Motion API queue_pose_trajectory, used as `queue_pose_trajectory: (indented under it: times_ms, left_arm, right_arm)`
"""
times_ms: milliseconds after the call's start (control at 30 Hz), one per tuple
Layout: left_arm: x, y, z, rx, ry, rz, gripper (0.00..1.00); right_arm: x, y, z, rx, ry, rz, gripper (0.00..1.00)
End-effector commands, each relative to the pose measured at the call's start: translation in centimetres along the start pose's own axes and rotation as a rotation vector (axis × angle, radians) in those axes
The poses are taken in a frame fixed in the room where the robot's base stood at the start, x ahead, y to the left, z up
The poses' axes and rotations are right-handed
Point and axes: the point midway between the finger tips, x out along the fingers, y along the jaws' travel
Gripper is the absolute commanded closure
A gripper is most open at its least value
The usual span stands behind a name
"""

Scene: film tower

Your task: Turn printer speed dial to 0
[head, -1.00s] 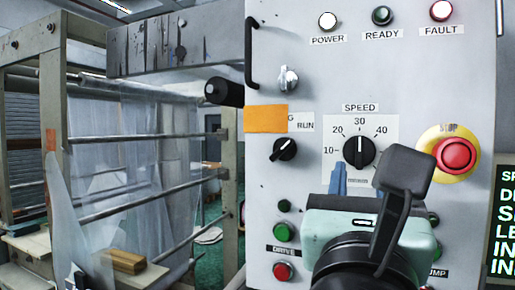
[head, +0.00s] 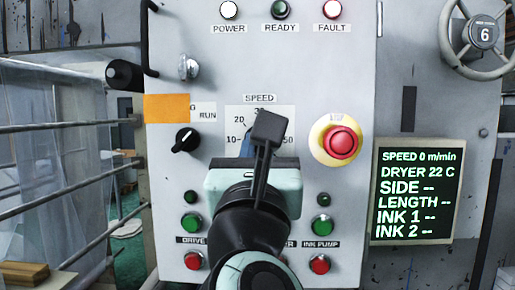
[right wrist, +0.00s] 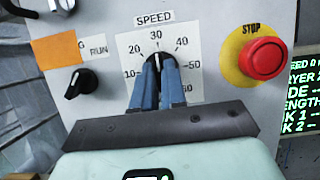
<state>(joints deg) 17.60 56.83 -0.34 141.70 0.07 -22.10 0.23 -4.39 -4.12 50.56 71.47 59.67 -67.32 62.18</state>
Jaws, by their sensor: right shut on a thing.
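The speed dial (right wrist: 158,57) is a black knob on a white scale plate (head: 287,118) labelled SPEED. In the right wrist view its white mark points up, at about 30. My right gripper (right wrist: 157,70) has its blue fingers shut on the dial, one on each side. In the head view my right gripper (head: 247,147) and its arm cover the dial and most of the scale. The screen (head: 416,192) reads SPEED 0 m/min. My left gripper is not in view.
A red stop button (head: 341,142) on a yellow ring is right of the dial. A black selector knob (head: 186,140) is to the left, beside an orange label (head: 167,108). Green and red push buttons sit below. A handwheel (head: 478,38) is at upper right.

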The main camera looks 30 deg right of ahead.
Motion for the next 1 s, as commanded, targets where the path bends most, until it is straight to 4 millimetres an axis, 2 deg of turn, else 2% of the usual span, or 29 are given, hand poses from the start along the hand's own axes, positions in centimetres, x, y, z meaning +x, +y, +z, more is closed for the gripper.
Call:
queue_pose_trajectory:
  times_ms: [267,633,1000]
  left_arm:
    - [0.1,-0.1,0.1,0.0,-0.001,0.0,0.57]
    - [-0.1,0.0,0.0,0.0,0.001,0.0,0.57]
    - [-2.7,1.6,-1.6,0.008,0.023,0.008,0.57]
  right_arm:
    - [0.0,-0.1,0.0,-0.053,-0.001,0.021,1.0]
    - [0.0,-0.4,0.3,-0.309,-0.003,0.127,1.0]
    - [0.1,-0.6,0.7,-0.632,-0.004,0.261,1.0]
